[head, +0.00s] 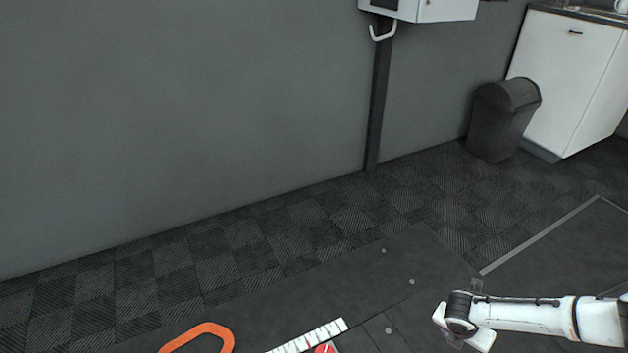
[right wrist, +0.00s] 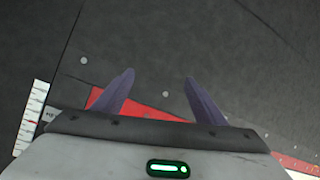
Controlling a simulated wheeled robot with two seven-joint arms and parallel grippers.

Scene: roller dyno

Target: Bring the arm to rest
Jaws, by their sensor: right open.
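My right arm (head: 540,316) comes in from the right in the head view, low over the dark floor plates; its fingers cannot be made out there. In the right wrist view my right gripper (right wrist: 157,84) has its two dark purple fingers spread apart. Nothing sits between the fingertips, only grey floor plate beyond them. A red surface (right wrist: 100,98) shows behind and between the fingers, partly hidden by the gripper body. My left gripper is not in view.
An orange loop (head: 207,332) and a white marked strip (head: 318,334) are at the bottom edge. A wall cabinet with a hook (head: 383,32), a dark bin (head: 500,122) and a white cupboard (head: 565,80) stand at the back.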

